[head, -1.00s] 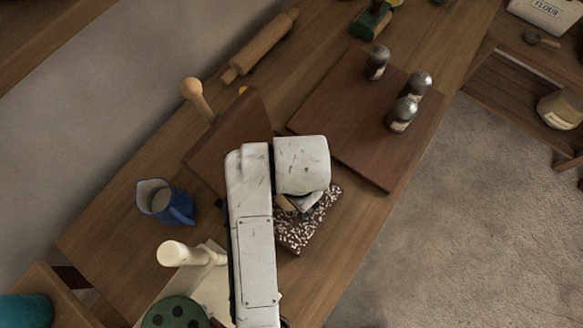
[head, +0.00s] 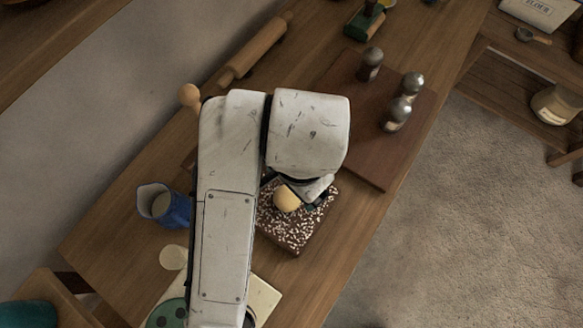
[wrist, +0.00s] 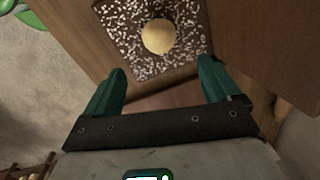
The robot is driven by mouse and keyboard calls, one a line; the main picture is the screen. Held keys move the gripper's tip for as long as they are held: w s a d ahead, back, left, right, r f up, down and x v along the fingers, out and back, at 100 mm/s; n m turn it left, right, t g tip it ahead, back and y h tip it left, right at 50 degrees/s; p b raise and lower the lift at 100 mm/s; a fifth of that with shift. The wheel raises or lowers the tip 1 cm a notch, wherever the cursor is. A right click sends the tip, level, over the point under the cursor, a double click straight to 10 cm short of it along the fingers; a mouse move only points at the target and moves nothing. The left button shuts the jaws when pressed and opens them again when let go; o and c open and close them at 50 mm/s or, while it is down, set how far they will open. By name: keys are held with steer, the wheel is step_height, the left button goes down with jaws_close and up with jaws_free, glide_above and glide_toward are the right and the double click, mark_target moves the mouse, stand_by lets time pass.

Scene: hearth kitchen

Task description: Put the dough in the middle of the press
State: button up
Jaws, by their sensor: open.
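The dough (head: 286,198) is a pale yellow ball on a dark, white-speckled board (head: 290,236). In the wrist view the dough (wrist: 158,36) lies ahead of my gripper (wrist: 161,66), near the middle of that board (wrist: 120,42). My gripper's green fingers are spread apart with nothing between them. In the head view the gripper (head: 310,202) is at the right of the dough, mostly hidden under my arm. A round wooden knob (head: 190,96) shows left of my arm; the dark wooden press it appears to belong to is almost all hidden behind the arm.
A blue jug (head: 164,205) stands left of my arm. A cream fixture (head: 262,296) with a green holed disc (head: 168,315) is at the front. A brown board (head: 352,140) with metal-topped shakers (head: 398,114) and a rolling pin (head: 254,50) lie farther back.

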steer(key=shift+r, duration=0.35)
steer(key=w+d+r+t+h, duration=0.2)
steer(key=w+d+r+t, duration=0.1)
steer(key=w+d, duration=0.75)
steer(key=d+f+n+t+h, duration=0.15)
steer(key=d+n, duration=0.25)
steer(key=d, duration=1)
steer(key=s+d+f+n+g, duration=0.25)
steer(key=s+d+f, duration=0.35)
steer(key=s+f, duration=0.3)
steer(key=s+a+f+n+g+y, duration=0.1)
steer(key=s+a+f, duration=0.3)
steer(key=s+f, duration=0.4)
steer(key=s+n+y, duration=0.1)
steer(key=s, duration=0.3)
steer(key=shift+g+y, duration=0.35)
steer(key=shift+g, duration=0.05)
